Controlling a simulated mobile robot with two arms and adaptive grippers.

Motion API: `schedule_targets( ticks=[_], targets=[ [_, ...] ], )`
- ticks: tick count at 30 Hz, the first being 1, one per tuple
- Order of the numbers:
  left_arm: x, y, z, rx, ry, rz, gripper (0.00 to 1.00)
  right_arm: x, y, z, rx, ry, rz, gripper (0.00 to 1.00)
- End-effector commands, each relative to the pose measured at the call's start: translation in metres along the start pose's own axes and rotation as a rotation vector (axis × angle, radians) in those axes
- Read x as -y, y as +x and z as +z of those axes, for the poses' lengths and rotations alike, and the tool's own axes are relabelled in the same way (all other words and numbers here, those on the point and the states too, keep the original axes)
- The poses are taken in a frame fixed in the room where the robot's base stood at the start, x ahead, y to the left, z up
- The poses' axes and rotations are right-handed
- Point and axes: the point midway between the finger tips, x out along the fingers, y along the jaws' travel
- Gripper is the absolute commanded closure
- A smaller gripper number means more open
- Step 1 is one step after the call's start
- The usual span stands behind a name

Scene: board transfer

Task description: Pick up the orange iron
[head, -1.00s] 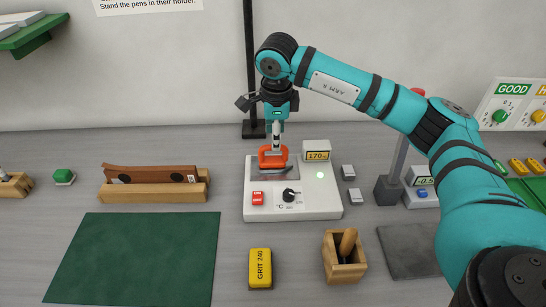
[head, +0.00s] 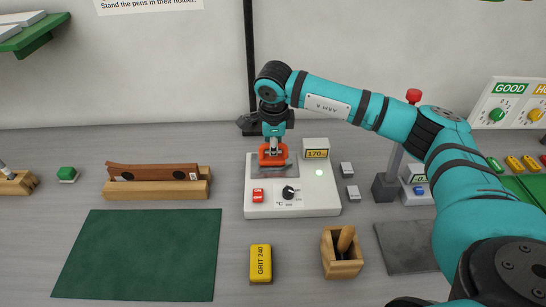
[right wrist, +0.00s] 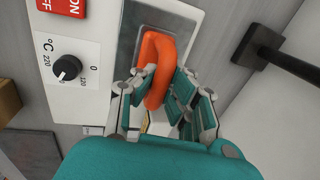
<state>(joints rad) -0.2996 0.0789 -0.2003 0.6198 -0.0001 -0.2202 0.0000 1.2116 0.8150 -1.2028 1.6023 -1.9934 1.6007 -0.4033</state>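The orange iron (head: 265,161) rests at the metal plate (head: 261,172) of the white heating unit (head: 300,210) in the middle of the table. My right gripper (head: 272,150) points down over it. In the right wrist view the iron's orange loop handle (right wrist: 157,58) lies between the two fingers of the right gripper (right wrist: 164,74). The fingertips converge and appear to touch the handle from both sides. The iron's underside is mostly hidden, and I see no clear gap under it. My left gripper is not in view.
A wooden block with a brown piece (head: 155,187) and a green mat (head: 138,255) lie to the left. A yellow grit block (head: 260,264) and a wooden holder (head: 341,254) stand in front. A black post (head: 249,70) rises behind.

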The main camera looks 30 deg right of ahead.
Motion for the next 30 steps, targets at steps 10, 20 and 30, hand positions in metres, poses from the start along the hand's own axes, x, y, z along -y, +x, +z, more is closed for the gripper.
schedule_targets(
  ticks=[10, 20, 30],
  targets=[
    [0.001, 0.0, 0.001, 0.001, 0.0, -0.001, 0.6, 0.0, -0.001, 0.0, 0.0, 0.0, 0.0, 1.0],
    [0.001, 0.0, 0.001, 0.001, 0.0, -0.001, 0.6, 0.001, -0.002, 0.0, 0.002, 0.0, -0.002, 1.0],
    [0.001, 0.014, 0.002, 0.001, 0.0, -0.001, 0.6, 0.006, -0.025, 0.001, 0.004, 0.0, -0.006, 1.0]
  ],
)
